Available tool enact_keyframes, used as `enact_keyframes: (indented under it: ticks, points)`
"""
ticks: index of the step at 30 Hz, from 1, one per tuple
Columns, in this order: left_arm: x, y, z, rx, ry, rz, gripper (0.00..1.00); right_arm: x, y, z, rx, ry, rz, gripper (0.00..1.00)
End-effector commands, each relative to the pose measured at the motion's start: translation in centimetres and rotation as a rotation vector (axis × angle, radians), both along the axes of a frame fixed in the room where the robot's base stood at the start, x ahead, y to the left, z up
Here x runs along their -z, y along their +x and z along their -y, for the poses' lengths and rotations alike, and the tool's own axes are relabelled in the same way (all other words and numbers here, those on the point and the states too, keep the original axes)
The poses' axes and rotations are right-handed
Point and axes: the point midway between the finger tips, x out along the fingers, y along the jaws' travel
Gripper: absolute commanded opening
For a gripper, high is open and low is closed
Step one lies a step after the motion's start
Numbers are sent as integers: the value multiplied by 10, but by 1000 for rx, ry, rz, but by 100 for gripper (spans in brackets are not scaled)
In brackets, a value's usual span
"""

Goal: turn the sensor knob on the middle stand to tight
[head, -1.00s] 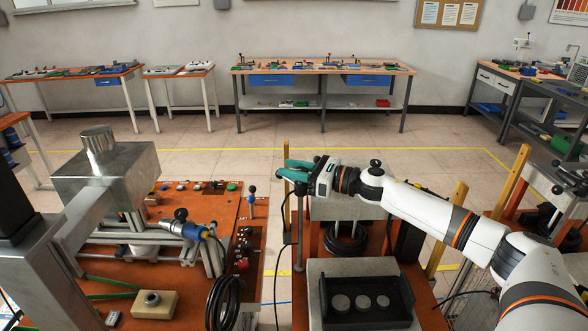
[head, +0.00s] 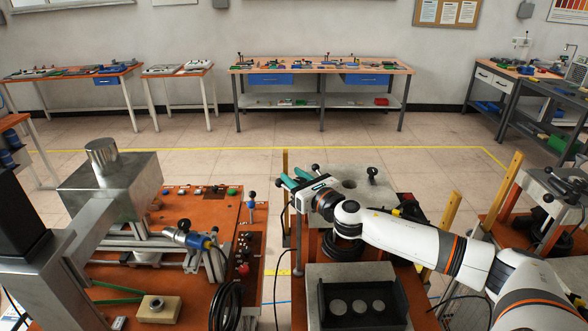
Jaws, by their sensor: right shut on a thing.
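The middle stand (head: 380,191) has a pale grey block top with a round hole, and a dark coil hangs below it. My right gripper (head: 290,177) is at the left edge of this top, its teal fingers pointing left and away from me. It is shut on the sensor knob, which is mostly hidden between the fingertips, so its turned position cannot be read. A black ball knob (head: 315,169) shows just behind the gripper, and another black knob (head: 372,171) stands at the back right of the top. My left gripper is not in view.
A black tray (head: 362,312) with round metal discs sits in front of the stand. Yellow posts (head: 444,230) flank it. A metal machine (head: 110,185) and an orange panel with buttons (head: 218,206) are at left. Another stand (head: 555,205) is at right.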

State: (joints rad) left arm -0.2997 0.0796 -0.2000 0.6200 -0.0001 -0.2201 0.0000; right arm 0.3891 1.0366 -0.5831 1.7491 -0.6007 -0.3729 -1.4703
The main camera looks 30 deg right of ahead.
Motion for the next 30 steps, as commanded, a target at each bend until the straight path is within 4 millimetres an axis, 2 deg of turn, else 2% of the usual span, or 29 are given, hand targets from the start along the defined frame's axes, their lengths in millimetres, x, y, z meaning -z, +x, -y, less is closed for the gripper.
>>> enact_keyframes:
  ticks: [1,3,12,18,30]
  points:
    - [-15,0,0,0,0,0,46,-7,0,-2,43,5,-1,10]
    - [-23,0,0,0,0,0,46,-7,0,-1,110,5,-1,10]
    - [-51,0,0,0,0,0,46,-4,0,5,398,7,-2,10]
    - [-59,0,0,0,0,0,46,-1,-1,8,588,5,-1,10]
    - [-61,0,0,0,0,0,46,0,-5,14,895,2,-1,10]
